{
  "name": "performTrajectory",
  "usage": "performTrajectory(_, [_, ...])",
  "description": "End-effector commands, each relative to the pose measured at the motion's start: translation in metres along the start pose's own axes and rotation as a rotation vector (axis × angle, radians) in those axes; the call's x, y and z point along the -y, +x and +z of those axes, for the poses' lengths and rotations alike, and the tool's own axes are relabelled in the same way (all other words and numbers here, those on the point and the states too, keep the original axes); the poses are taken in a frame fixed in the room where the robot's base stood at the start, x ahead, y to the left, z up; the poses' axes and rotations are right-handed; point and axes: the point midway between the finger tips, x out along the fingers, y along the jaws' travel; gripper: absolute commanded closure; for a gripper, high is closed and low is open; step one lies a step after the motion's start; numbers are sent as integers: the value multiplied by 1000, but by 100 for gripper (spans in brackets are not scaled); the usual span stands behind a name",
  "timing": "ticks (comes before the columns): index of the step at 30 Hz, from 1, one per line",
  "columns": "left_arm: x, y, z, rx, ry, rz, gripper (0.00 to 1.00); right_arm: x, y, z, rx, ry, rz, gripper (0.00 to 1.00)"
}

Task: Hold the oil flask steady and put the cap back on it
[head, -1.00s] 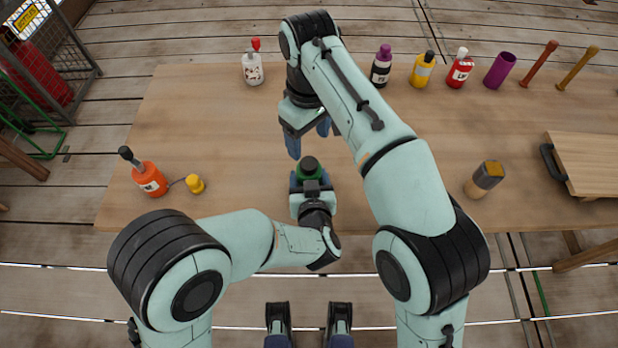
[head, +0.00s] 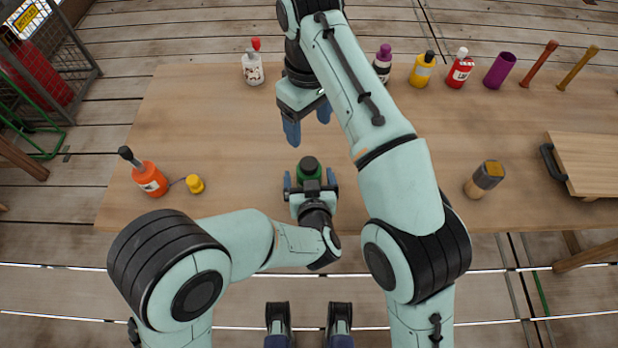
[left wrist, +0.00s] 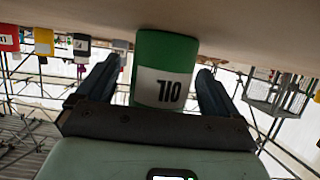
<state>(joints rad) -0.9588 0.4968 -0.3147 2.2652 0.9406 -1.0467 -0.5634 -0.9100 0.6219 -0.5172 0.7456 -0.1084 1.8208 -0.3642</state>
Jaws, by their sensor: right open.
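The green oil flask (head: 309,176) stands near the table's front edge, with a dark cap (head: 309,163) on its top. I cannot tell how tightly the cap sits. The left wrist view shows the flask's green body and white OIL label (left wrist: 165,87), upside down in the picture; its cap is out of sight there. My left gripper (head: 309,184) is open around the flask, with a finger on each side and gaps between fingers and flask. My right gripper (head: 307,122) is open and empty, beyond the flask and apart from it.
An orange bottle (head: 150,180) and a small yellow piece (head: 195,184) are at the left. A brown jar (head: 485,180) and a wooden board (head: 588,160) are at the right. Several bottles, a purple cup (head: 499,70) and sticks line the back.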

Motion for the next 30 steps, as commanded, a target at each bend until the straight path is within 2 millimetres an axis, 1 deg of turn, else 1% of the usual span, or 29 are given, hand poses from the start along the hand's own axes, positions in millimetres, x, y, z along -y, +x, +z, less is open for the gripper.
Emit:
performTrajectory(5, [0,-3,0,0,0,1,6,0,-1,0,0,0,0,31])
performTrajectory(8, [0,-13,-1,1,0,2,6,0,-3,0,-1,0,1,31])
performTrajectory(11, [-1,-31,-1,0,1,4,6,0,-7,0,-2,0,2,31])
performTrajectory(18, [-1,-87,-2,-1,2,6,6,0,-18,0,-4,0,4,31])
performTrajectory(21, [-1,-106,-2,-1,0,5,6,0,-22,0,-5,0,5,31])
performTrajectory(25, [-1,-124,-1,-1,0,3,6,0,-25,0,-5,0,5,31])
performTrajectory(30, [0,-134,0,0,0,1,6,0,-26,0,-6,0,5,31])
